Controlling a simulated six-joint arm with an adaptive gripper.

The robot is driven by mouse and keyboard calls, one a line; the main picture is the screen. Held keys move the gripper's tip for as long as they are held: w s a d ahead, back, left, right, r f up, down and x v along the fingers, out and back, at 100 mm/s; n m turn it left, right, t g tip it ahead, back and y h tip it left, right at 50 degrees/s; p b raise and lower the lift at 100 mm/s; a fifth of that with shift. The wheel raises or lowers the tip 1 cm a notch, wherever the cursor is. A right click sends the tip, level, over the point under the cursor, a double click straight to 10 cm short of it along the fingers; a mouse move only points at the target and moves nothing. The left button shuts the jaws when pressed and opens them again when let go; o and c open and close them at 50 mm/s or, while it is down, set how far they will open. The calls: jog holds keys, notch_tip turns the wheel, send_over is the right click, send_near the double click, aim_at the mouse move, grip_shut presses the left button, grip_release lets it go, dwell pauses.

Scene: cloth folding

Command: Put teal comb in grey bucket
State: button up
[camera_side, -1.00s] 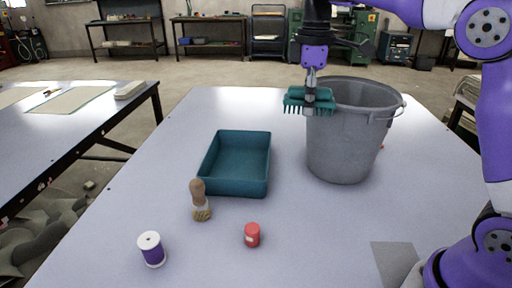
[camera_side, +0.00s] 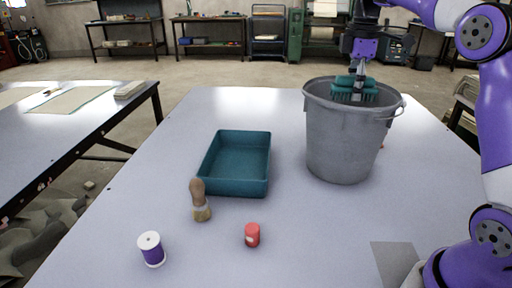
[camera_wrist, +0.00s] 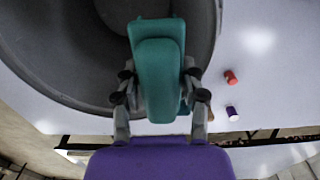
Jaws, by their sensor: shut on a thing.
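The teal comb (camera_side: 344,92) has a row of teeth pointing down in the side view. My gripper (camera_side: 357,88) is shut on it and holds it at the mouth of the grey bucket (camera_side: 342,145), inside the rim outline. In the wrist view the comb (camera_wrist: 158,75) sits between the two fingers of my gripper (camera_wrist: 160,92), partly over the bucket's open inside (camera_wrist: 60,45). The comb's lower part is close to the near rim in the side view. I cannot tell whether it touches the bucket.
A teal tray (camera_side: 265,172) stands left of the bucket. A brush (camera_side: 200,202), a red cylinder (camera_side: 252,235) and a purple spool (camera_side: 151,249) stand on the white table (camera_side: 300,255) nearer the camera. The front middle of the table has free room.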

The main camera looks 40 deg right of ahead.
jog(key=d+f+n, duration=0.1)
jog(key=f+n, duration=0.2)
jog(key=f, duration=0.4)
jog(key=d+f+n, duration=0.1)
jog(key=f+n, duration=0.2)
jog(key=f, duration=0.4)
jog(key=w+d+f+n, duration=0.1)
jog(key=f+n, duration=0.2)
jog(key=f, duration=0.5)
jog(key=shift+w+d, duration=0.1)
jog(key=shift+d, duration=0.1)
jog(key=shift+f, duration=0.2)
jog(key=o, duration=1.1)
jog(key=shift+o, duration=0.2)
notch_tip(320, 180, up, 12)
jog(key=shift+r, duration=0.2)
